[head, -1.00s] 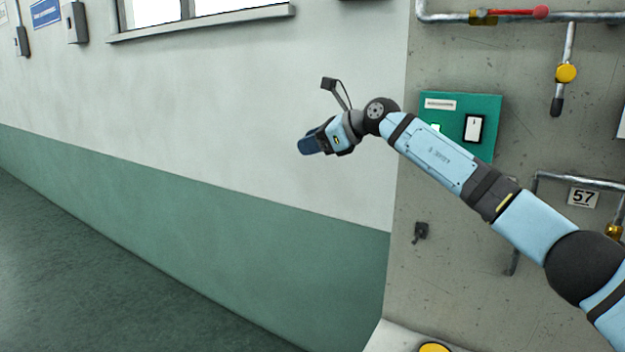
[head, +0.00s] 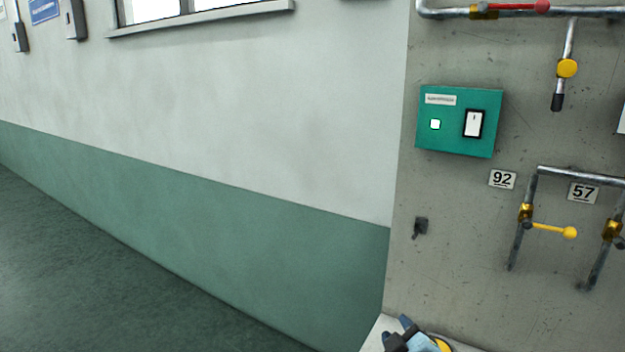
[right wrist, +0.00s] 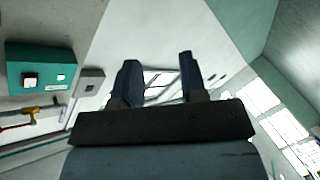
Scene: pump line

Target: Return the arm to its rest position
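My right gripper (head: 398,332) shows at the bottom edge of the head view, over a pale ledge (head: 372,336) beside the grey panel. Most of my right arm is below the picture. In the right wrist view the two dark blue fingers of this gripper (right wrist: 159,76) stand apart with nothing between them, so it is open and empty. My left arm and gripper are not in view.
A green switch box (head: 460,122) with a lit green lamp and white rocker hangs on the grey panel (head: 455,270). A yellow-handled valve (head: 548,229) and pipes (head: 575,176) are to its lower right. A yellow round part (head: 440,345) is beside the gripper. The left floor (head: 100,270) is clear.

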